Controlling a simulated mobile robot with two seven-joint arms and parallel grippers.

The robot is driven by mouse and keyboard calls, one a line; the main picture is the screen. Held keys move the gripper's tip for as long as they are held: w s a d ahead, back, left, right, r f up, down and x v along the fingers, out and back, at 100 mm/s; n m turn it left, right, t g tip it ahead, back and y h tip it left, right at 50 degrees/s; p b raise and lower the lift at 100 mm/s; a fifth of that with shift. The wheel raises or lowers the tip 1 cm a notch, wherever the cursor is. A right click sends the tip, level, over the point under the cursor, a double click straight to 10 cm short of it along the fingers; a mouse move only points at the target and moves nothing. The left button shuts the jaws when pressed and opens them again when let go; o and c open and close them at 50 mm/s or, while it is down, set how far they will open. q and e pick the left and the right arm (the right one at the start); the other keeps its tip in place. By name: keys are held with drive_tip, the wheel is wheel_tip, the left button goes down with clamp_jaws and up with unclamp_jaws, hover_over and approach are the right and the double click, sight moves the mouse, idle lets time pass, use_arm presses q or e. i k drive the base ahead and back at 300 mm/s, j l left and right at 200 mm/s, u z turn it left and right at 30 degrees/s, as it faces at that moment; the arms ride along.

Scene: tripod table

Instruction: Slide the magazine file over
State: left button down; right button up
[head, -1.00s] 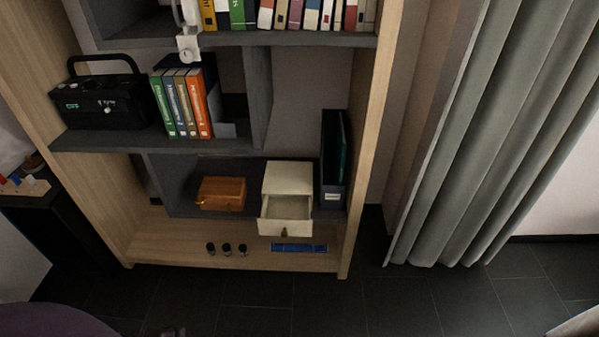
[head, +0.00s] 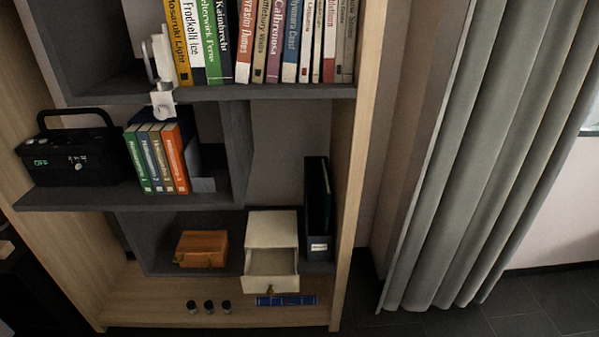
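The magazine file (head: 318,246) is a dark, upright holder with a pale label low on its front. It stands on the lower grey shelf of the bookcase, close to the right wooden side panel. A dark teal item shows inside it. On its left is a small cream drawer unit (head: 271,228), with its lower drawer pulled open. Neither of my grippers shows in the head view.
Left of the drawer unit sits a wooden box (head: 202,249). A grey curtain (head: 450,150) hangs at right.

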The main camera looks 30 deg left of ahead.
sight(318, 248)
drive_tip(key=i+u, duration=0.2)
drive_tip(key=i, duration=0.25)
drive_tip(key=i+l+u, duration=0.2)
drive_tip(key=i, duration=0.3)
